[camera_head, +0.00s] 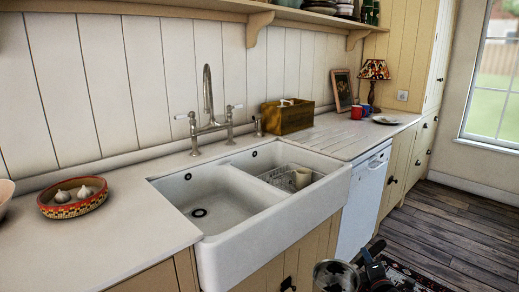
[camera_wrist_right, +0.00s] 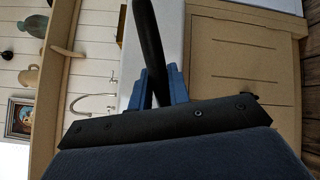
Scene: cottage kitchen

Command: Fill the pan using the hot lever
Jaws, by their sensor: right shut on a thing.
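The pan (camera_head: 335,275) shows only in part at the bottom edge of the head view, in front of and below the sink. My right gripper (camera_head: 372,258) is just right of it. In the right wrist view the blue fingers of my right gripper (camera_wrist_right: 160,90) are shut on the pan's dark handle (camera_wrist_right: 148,40). The tap (camera_head: 208,95) stands behind the sink with an upright curved spout. It has a white-tipped left lever (camera_head: 182,116) and right lever (camera_head: 235,107); no hot mark is readable. No water is visible. My left gripper is not in view.
A bowl with garlic (camera_head: 73,197) stands on the left counter. A wooden box (camera_head: 287,116) is right of the tap.

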